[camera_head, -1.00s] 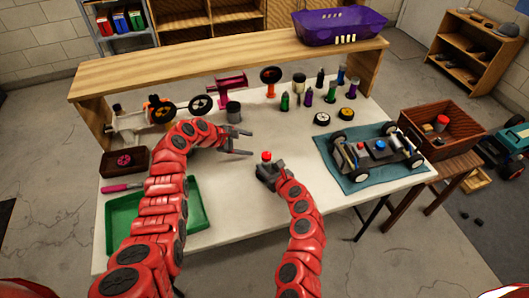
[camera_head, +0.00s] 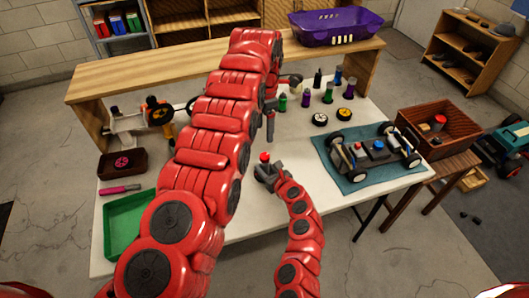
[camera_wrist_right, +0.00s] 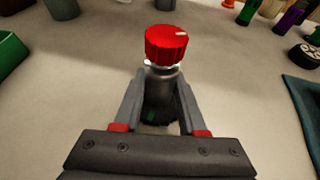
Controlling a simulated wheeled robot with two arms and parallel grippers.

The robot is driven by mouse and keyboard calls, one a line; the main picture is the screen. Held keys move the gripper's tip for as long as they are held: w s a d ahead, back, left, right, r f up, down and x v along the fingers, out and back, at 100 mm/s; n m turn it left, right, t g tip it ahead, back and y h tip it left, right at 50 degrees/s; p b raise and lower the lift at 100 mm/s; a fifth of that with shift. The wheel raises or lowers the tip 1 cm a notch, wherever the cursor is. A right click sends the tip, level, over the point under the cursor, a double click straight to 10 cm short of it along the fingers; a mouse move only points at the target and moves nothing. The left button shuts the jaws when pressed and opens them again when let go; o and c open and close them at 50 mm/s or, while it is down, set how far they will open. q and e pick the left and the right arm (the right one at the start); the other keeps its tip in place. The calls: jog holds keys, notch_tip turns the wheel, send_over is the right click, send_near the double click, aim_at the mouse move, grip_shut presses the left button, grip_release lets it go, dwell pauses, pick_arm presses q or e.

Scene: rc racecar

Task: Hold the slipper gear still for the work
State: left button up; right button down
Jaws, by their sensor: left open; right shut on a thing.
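The part I take to be the slipper gear (camera_wrist_right: 166,46) has a ribbed red top with a white mark, a silver body and a dark base. It stands upright over the white table in the right wrist view; its red top also shows in the head view (camera_head: 265,156). My right gripper (camera_wrist_right: 160,105) is shut on its silver body, with one finger on each side. My left gripper (camera_head: 270,120) is open, behind and above the part, its fingers partly hidden by my left arm.
An RC car chassis (camera_head: 372,152) sits on a blue mat (camera_head: 335,178) at right. Several bottles (camera_head: 306,97) and two small wheels (camera_head: 319,119) stand behind. A green tray (camera_head: 120,228) and dark box (camera_head: 110,170) are at left. A wooden shelf (camera_head: 110,78) spans the back.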

aim_at(265, 156)
pick_arm(q)
notch_tip(265, 156, down, 11)
jog(key=shift+f, duration=0.2)
jog(key=shift+c, duration=0.2)
grip_shut()
